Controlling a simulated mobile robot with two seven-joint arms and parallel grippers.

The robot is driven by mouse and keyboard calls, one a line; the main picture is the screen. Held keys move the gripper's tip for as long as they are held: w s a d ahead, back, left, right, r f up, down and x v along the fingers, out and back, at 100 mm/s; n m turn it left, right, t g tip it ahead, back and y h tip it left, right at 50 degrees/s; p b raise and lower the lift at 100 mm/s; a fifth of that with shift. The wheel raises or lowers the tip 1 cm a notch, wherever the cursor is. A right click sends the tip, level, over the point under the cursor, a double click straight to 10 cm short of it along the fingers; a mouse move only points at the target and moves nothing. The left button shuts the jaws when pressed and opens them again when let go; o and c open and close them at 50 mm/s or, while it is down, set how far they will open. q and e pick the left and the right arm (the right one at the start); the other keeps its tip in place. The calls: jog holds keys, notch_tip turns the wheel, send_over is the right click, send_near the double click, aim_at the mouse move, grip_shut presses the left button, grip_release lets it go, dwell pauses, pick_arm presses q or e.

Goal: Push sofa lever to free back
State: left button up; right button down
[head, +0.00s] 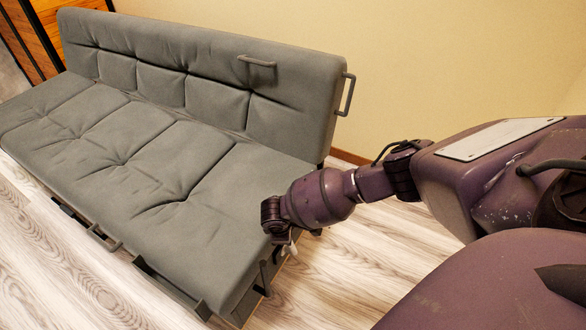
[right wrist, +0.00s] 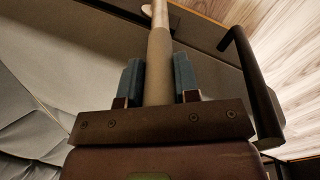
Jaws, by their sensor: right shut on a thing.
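The grey sofa (head: 130,150) stands along the wall, its back (head: 215,80) upright behind the seat. My right gripper (head: 279,232) is at the sofa's right end, by the seat's side. In the right wrist view, my right gripper (right wrist: 158,82) is shut on a pale rod-shaped lever (right wrist: 159,55), with a blue pad on each side of it. A small pale part of the lever (head: 292,248) shows below the gripper in the head view; the rest is hidden. My left gripper is not in view.
A dark bar handle (right wrist: 250,80) is close to the right of the gripper in the wrist view. Handles sit on the back's front (head: 257,62) and right edge (head: 348,95). Clear wood floor (head: 330,240) lies to the sofa's right.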

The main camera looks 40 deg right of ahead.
jog(key=shift+s+a+f, duration=0.1)
jog(key=shift+s+a, duration=0.1)
jog(key=shift+a, duration=0.35)
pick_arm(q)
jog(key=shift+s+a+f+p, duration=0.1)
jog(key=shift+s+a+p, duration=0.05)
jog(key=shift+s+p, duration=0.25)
pick_arm(e)
jog(key=shift+s+a+f+t+h, duration=0.35)
jog(key=shift+a+f+h, duration=0.1)
jog(key=shift+a+h, duration=0.2)
jog(key=c, duration=0.8)
grip_release()
jog(key=shift+c, duration=0.2)
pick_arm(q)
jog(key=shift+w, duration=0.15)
pick_arm(e)
jog(key=shift+r, duration=0.15)
pick_arm(q)
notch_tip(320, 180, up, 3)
jog(key=p, duration=0.4)
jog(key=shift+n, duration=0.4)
pick_arm(e)
jog(key=v, duration=1)
jog(key=shift+a+r, duration=0.15)
jog(key=shift+r, duration=0.15)
